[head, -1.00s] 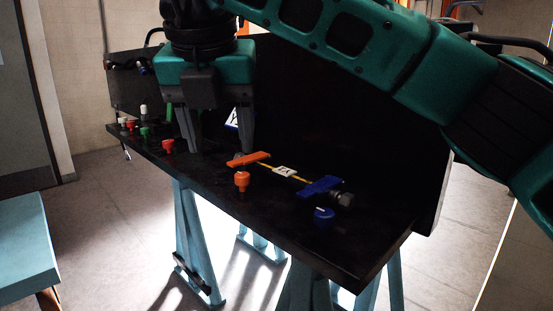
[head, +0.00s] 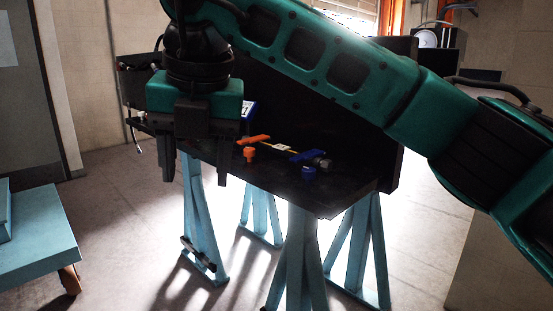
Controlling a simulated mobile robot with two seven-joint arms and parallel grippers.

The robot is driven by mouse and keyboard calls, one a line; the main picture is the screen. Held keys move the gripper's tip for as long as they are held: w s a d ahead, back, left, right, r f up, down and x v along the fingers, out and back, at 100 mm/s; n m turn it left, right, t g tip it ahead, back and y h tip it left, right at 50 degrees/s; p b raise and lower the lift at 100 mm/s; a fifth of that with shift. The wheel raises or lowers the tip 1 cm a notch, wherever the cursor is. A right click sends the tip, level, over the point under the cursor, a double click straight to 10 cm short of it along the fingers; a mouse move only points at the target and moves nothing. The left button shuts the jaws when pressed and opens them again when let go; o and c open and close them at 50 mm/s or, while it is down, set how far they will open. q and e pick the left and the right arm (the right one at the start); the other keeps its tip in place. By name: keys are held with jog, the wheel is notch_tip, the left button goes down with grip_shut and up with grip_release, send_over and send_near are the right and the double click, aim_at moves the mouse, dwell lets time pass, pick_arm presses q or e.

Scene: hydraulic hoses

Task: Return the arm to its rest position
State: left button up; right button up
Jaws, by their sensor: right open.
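My right arm (head: 345,72) comes in from the right and reaches across the upper picture. My right gripper (head: 195,176) hangs from it, pointing down, with its two fingers apart and nothing between them. My left gripper is out of view.
On the bench are an orange-handled valve (head: 254,140), an orange cap (head: 250,155), a blue-handled valve (head: 307,157) and a blue cap (head: 309,173). Blue trestles (head: 196,225) hold the bench up. A blue table (head: 38,245) stands at the left. The floor between is clear.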

jog(key=s+a+f+n+g+y+p, duration=0.25)
jog(key=s+a+g+y, duration=0.4)
jog(key=g+y, duration=0.6)
jog(key=w+d+m+t+y+p, duration=0.2)
jog(key=w+d+m+t+y, duration=0.5)
jog(key=m+t+y, duration=0.45)
jog(key=w+d+f+m+t+h+p, duration=0.1)
jog(key=w+d+f+m+t+h, duration=0.1)
jog(key=d+f+m+t+h, duration=0.65)
jog(key=w+d+f+m+t+h+p, duration=0.1)
jog(key=w+d+f+m+t+h, duration=0.1)
jog(key=d+f+m+t+h, duration=0.6)
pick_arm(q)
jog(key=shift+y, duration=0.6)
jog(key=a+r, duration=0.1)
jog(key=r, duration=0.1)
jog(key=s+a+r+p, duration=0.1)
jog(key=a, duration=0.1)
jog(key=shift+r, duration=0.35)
pick_arm(e)
jog(key=s+d+f+m+g+h, duration=0.3)
jog(key=s+f, duration=0.5)
jog(key=f, duration=0.3)
jog(key=s+d+f+m+g+h, duration=0.4)
jog(key=s+d+f+m, duration=0.2)
jog(key=f, duration=0.5)
jog(key=s+d, duration=0.1)
jog(key=s, duration=0.1)
jog(key=shift+s+d, duration=0.3)
jog(key=shift+g+h, duration=0.25)
